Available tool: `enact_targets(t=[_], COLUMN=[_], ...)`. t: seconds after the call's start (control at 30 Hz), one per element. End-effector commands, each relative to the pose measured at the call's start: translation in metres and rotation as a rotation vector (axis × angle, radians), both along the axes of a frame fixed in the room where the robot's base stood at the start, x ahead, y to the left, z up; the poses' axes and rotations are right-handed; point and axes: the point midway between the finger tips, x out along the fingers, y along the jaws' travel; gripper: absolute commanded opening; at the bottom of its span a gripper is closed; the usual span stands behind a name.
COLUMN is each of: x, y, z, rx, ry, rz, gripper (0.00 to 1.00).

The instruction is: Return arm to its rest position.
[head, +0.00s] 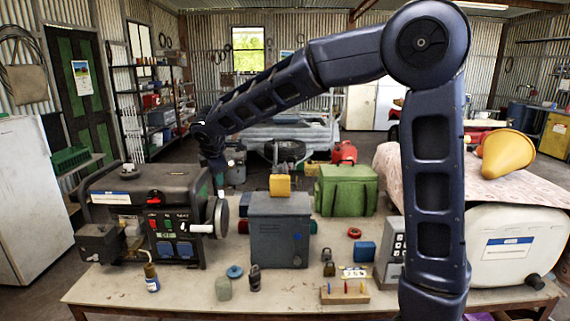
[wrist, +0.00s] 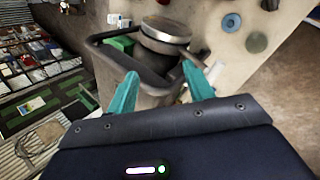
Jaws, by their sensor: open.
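My arm reaches up and across the workbench (head: 330,295) to the left in the head view, bent at a high elbow. My gripper (head: 217,178) hangs down beside the right end of the dark generator (head: 140,200). In the wrist view, the two teal fingers of my gripper (wrist: 160,86) are spread apart with nothing held between them. A round metal-topped part (wrist: 166,30) and a dark frame bar lie just beyond the fingertips. I cannot tell whether the fingers touch them.
A grey box (head: 278,230) with a yellow block (head: 280,186) on top stands right of the generator. A green bag (head: 346,190) is behind it. A white tank (head: 518,245) stands at right. Small bottles and a peg block (head: 345,292) lie in front. Space above the bench is open.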

Motion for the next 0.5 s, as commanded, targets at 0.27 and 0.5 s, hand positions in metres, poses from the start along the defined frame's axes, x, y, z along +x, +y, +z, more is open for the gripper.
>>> enact_targets(t=[0.27, 0.5], x=[0.015, -0.001], y=[-0.138, -0.255], z=[0.034, 0.042], rx=[0.164, 0.290], ry=[0.030, 0.076], rz=[-0.397, -0.736], gripper=[0.52, 0.52])
